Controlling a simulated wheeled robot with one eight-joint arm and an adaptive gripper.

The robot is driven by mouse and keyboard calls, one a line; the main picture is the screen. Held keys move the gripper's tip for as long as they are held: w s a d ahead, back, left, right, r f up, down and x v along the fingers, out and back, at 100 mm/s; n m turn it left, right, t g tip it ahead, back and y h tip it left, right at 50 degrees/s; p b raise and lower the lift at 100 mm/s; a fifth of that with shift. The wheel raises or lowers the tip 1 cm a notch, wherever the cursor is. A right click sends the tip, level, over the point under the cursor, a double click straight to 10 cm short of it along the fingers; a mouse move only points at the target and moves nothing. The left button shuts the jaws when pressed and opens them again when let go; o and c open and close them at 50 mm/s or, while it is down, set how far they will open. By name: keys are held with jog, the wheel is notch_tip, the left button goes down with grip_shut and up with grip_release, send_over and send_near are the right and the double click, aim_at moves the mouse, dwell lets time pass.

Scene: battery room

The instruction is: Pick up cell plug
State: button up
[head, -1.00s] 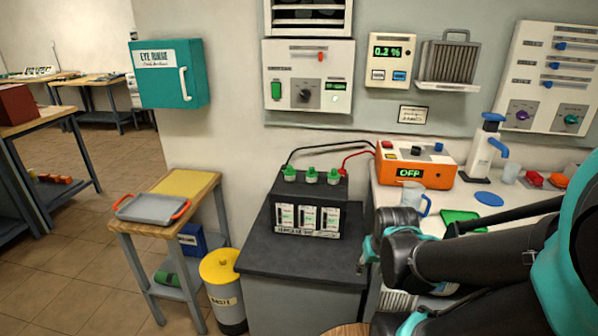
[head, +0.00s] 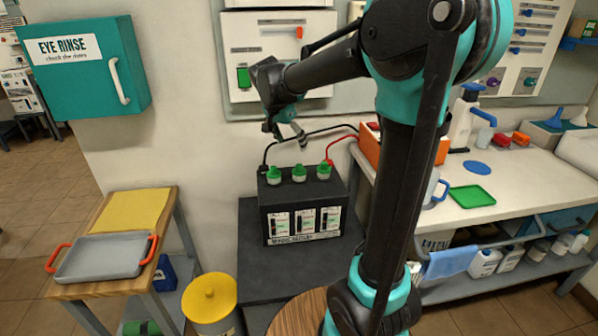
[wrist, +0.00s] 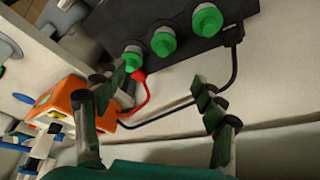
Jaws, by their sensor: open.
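Three green cell plugs, left (head: 273,176), middle (head: 299,173) and right (head: 324,171), sit in a row on top of the black battery (head: 270,222). In the wrist view they show as green caps on pale collars (wrist: 207,20), (wrist: 163,42), (wrist: 132,57), at the top. My gripper (head: 286,136) is open and empty, above and behind the battery, apart from the plugs. In the wrist view its two fingers spread left and right (wrist: 168,100), with wall and cables between them. The left finger stands close to the red cable clamp in the picture.
Black and red cables run from the battery to the orange charger (head: 369,148), mostly hidden by my arm. A wood-topped side table with a grey tray (head: 105,258) stands left. A yellow-lidded bin (head: 209,298) stands by the dark bench (head: 245,262). The wall is close behind.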

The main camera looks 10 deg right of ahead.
send_near(299, 165)
jog(key=x, duration=0.4)
jog(key=shift+s+d+f, duration=0.2)
jog(key=shift+s+f, duration=0.05)
jog(key=shift+f, duration=0.15)
jog(key=x, duration=0.4)
jog(key=shift+w, duration=0.4)
jog(key=shift+w+d+f, duration=0.15)
jog(key=shift+f, duration=0.4)
jog(key=shift+c, duration=0.3)
jog(key=c, duration=0.9)
